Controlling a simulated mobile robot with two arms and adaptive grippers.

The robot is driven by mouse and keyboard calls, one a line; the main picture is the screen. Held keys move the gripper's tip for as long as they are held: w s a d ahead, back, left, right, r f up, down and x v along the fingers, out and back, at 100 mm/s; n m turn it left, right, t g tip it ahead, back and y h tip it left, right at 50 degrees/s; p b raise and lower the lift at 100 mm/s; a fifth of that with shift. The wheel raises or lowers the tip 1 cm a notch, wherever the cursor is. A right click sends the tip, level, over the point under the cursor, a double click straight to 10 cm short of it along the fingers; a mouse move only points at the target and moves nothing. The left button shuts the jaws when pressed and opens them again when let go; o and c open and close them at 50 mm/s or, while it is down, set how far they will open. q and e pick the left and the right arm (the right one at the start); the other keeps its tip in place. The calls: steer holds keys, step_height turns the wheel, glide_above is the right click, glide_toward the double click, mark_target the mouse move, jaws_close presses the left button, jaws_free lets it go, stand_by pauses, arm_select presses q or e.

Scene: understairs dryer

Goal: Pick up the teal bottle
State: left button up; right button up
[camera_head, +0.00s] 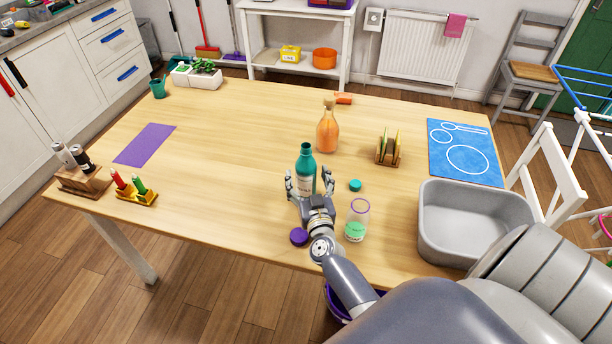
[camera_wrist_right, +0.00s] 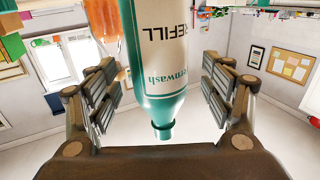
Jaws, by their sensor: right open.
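The teal bottle (camera_head: 306,162) stands upright on the wooden table, with a white label. In the right wrist view the bottle (camera_wrist_right: 158,75) shows upside down, its label reading "REFILL", between the two finger pads. My right gripper (camera_head: 304,184) is open around the bottle, one finger on each side. The right wrist view shows gaps between the bottle and both fingers of the gripper (camera_wrist_right: 160,95). My left gripper is not in view.
A grey basin (camera_head: 430,240) stands to the right. The table's left middle is clear around a purple mat (camera_head: 146,144).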

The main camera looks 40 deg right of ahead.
steer(key=x, duration=0.2)
steer(key=shift+w+d+f, duration=0.1)
steer(key=shift+w+d, duration=0.15)
steer(key=shift+w, duration=0.1)
steer(key=shift+a, duration=0.1)
